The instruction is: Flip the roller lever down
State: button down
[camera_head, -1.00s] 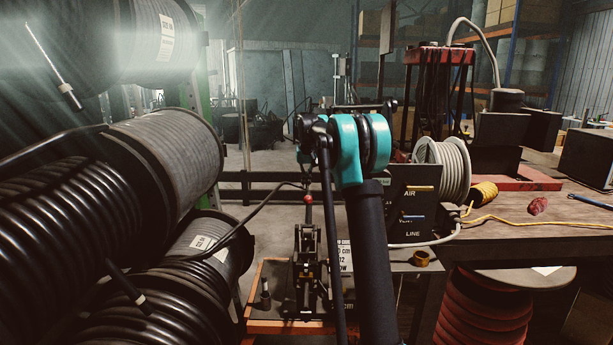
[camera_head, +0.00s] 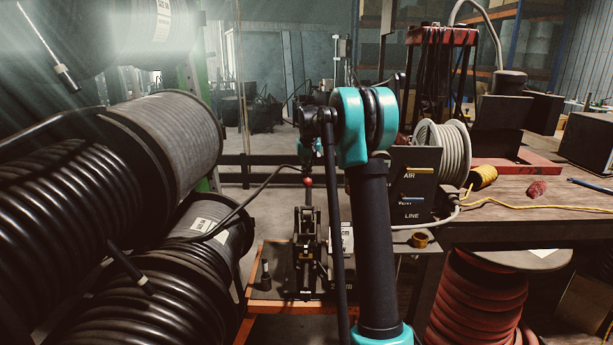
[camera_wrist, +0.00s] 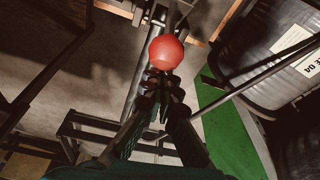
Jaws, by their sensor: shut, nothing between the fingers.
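An upright lever with a red ball knob (camera_head: 308,182) stands on top of the dark press-like machine (camera_head: 306,250) in the head view. In the wrist view the red knob (camera_wrist: 166,52) is just beyond my fingertips. My gripper (camera_wrist: 163,88) is shut and empty, with its fingertips close to the knob. I cannot tell whether they touch it. The lower lever is hidden below the knob in the wrist view.
Large hose reels (camera_head: 163,140) crowd the left side. A control box marked AIR and LINE (camera_head: 415,185) and a wooden bench (camera_head: 540,195) with a white hose coil (camera_head: 445,148) stand to the right. The machine sits on an orange-edged stand (camera_head: 268,322).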

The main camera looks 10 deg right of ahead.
jog(key=shift+s, duration=0.1)
jog(key=shift+s+a+t, duration=0.15)
jog(key=shift+s+t, duration=0.35)
jog(key=shift+s, duration=0.2)
jog(key=s+f+t, duration=0.1)
jog(key=s, duration=0.1)
jog(key=s+a+t, duration=0.1)
jog(key=s+t, duration=0.1)
jog(key=s, duration=0.1)
jog(key=s+f+t+h, duration=0.1)
jog(key=s+t, duration=0.1)
jog(key=shift+s+a+f, duration=0.25)
jog(key=shift+s+f, duration=0.05)
jog(key=shift+s+a+f+t, duration=0.2)
jog(key=shift+s+f+t, duration=0.2)
jog(key=shift+s+f, duration=0.65)
jog(key=shift+s+r, duration=0.1)
jog(key=shift+s, duration=0.05)
jog(key=w+r, duration=0.3)
jog(key=w, duration=0.1)
jog(key=v, duration=0.9)
jog(key=shift+s, duration=0.55)
